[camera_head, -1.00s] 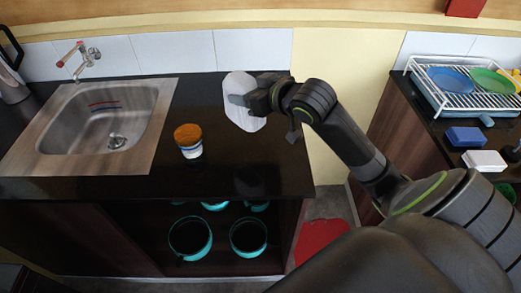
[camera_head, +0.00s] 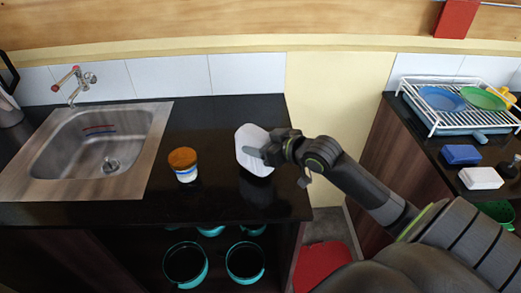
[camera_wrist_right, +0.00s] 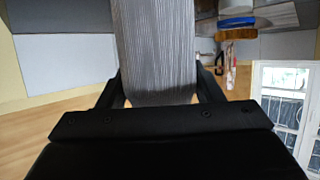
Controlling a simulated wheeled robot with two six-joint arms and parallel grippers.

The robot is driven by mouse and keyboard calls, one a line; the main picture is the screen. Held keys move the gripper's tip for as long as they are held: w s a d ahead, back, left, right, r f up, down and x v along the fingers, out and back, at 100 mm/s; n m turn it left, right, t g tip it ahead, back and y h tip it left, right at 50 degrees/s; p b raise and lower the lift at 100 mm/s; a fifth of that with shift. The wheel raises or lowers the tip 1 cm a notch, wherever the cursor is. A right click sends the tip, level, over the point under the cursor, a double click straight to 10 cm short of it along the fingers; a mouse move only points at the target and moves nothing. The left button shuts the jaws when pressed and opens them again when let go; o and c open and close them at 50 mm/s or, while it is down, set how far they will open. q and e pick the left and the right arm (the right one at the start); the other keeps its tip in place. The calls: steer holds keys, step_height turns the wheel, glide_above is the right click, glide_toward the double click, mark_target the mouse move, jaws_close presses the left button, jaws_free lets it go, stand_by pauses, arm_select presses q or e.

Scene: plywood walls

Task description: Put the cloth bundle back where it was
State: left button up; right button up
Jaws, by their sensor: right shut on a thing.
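The cloth bundle (camera_head: 251,146) is a whitish, block-like thing over the right part of the black counter, near the right end. My right gripper (camera_head: 268,152) comes in from the right and is shut on it. In the right wrist view the bundle (camera_wrist_right: 154,50) shows as a grey, finely striped block between the two fingers. Its dark reflection lies directly below it on the glossy counter. I cannot tell whether its base touches the counter. My left gripper is not in view.
The counter (camera_head: 215,200) also holds a cup with an orange-brown top (camera_head: 184,165), left of the bundle, and a metal sink (camera_head: 95,150) further left. Teal pots (camera_head: 245,262) stand on the shelf below. A dish rack (camera_head: 470,118) and sponges are on the right-hand counter.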

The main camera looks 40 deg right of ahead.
steer(key=shift+f, duration=1.1)
steer(key=shift+f, duration=0.15)
steer(key=o, duration=1.1)
